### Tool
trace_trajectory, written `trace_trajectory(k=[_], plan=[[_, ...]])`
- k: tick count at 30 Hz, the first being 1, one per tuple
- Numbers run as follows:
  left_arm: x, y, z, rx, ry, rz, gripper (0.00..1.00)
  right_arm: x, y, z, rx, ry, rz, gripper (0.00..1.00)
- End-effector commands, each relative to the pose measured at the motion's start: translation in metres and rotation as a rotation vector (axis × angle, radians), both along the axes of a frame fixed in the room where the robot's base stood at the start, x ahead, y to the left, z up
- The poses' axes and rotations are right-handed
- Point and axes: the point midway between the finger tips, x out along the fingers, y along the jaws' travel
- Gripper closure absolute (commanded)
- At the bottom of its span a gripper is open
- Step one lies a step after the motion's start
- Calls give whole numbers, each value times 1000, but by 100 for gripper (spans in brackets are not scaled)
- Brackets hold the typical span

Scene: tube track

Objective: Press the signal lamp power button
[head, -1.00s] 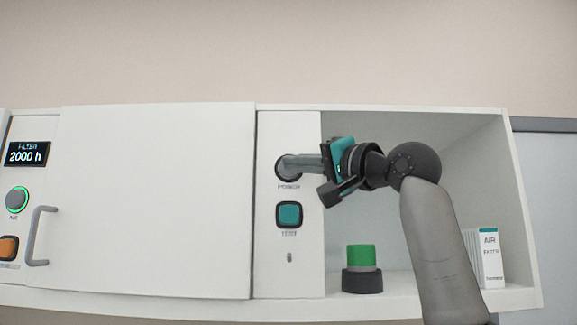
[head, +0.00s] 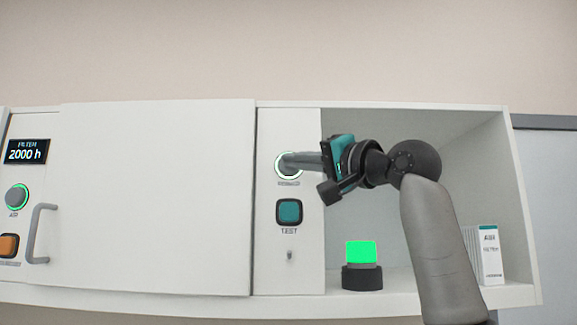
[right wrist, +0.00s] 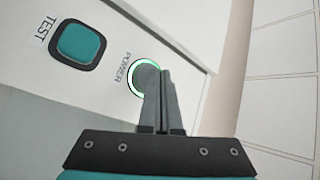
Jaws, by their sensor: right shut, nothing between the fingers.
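The round power button (head: 283,165) sits on the white panel, with a green ring lit around it. The signal lamp (head: 360,254), green on a dark base, glows bright on the shelf floor. My left gripper is not in view.
A teal square TEST button (head: 289,211) lies just below the power button. A white filter box (head: 490,255) stands at the right of the open shelf. A closed white door with a grey handle (head: 41,234) is on the left.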

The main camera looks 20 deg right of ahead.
Motion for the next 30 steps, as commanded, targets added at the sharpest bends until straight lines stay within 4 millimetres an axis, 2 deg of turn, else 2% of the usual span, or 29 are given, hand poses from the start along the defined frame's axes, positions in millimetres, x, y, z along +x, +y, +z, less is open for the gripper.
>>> trace_trajectory(k=[6,17,30], plan=[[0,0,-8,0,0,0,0,-11,3,-1,-1,0,0,100],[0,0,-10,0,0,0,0,-15,5,-1,-1,-1,0,100],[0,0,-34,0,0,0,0,-57,17,-1,-1,-4,2,100]])
